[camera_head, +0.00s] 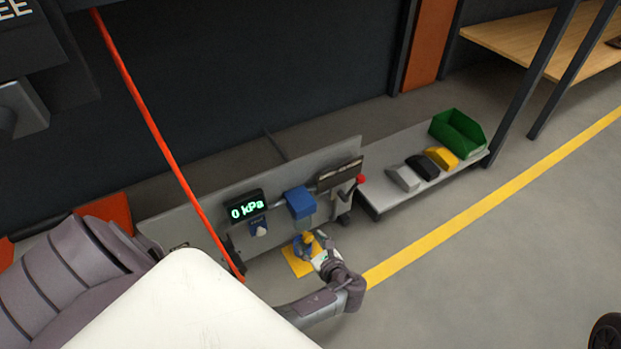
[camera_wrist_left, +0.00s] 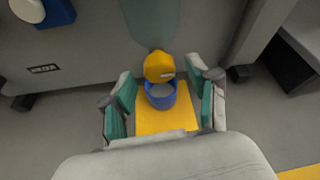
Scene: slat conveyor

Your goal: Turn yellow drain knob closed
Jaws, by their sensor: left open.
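The yellow drain knob (camera_wrist_left: 158,67) sits over a round blue cup-like part (camera_wrist_left: 161,97) on a yellow plate (camera_wrist_left: 150,124). In the head view the knob (camera_head: 308,238) is small, low in front of the grey panel. My left gripper (camera_wrist_left: 165,98) is open, with one teal-padded finger on each side of the knob and blue part. It seems to touch neither. In the head view my left gripper (camera_head: 322,258) is beside the knob, at its right. My right gripper is not in view.
The grey panel (camera_head: 290,178) carries a display (camera_head: 246,207) reading 0 kPa, a blue box (camera_head: 299,203) and a red knob (camera_head: 361,179). A bench at right holds a green bin (camera_head: 457,133) and several blocks. An orange-red line crosses the head view at left.

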